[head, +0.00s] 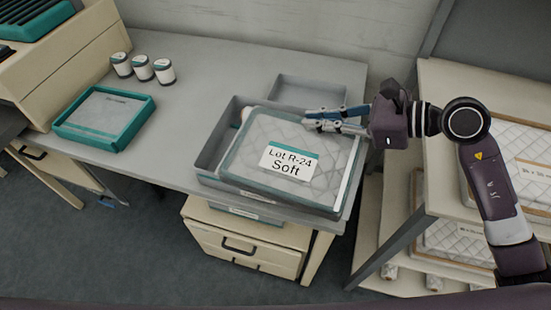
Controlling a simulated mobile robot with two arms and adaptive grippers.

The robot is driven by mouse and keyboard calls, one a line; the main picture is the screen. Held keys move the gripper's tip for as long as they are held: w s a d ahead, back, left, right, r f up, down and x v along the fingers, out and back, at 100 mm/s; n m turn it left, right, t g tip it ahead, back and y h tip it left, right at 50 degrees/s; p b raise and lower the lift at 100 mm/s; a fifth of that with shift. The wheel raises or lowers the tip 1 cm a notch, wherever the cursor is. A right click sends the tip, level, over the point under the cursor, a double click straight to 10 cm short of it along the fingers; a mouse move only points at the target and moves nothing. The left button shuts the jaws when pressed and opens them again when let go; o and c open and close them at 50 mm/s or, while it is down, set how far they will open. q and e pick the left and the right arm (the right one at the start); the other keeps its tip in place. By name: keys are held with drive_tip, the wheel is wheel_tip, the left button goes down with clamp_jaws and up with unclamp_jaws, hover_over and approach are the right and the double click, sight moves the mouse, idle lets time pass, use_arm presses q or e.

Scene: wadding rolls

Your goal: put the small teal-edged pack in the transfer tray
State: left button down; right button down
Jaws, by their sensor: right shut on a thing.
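A quilted white pack (336,153) with a grey-teal edge and a label reading "Lot R-24 Soft" is over the grey tray (208,152). It sits askew, covering most of the tray, and its right part reaches past the tray. I cannot tell whether it touches the tray floor. My right gripper (308,120) comes in from the right and is shut on the pack's far edge. A shallow teal-rimmed tray (134,127) with a pale inside lies on the table at the left. My left gripper is not in view.
Three small white rolls with dark bands (143,68) stand at the back left. A smaller grey tray (305,92) lies behind the pack. Shelves with quilted packs (512,150) stand at the right. A drawer cabinet (240,247) is below the table. The table between the trays is clear.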

drive_tip(key=w+a+r+n+b, duration=0.2)
drive_tip(key=w+a+r+b, duration=0.25)
drive_tip(key=w+r, duration=0.5)
wheel_tip(320, 180, down, 20)
drive_tip(key=p, duration=0.3)
drive_tip(key=shift+w+a+f+g, duration=0.25)
drive_tip(key=shift+w+a+g, duration=0.1)
drive_tip(key=shift+a, duration=0.1)
drive_tip(key=shift+f, duration=0.2)
drive_tip(key=c, duration=2)
unclamp_jaws()
drive_tip(key=shift+c, duration=0.2)
drive_tip(key=shift+r, duration=0.15)
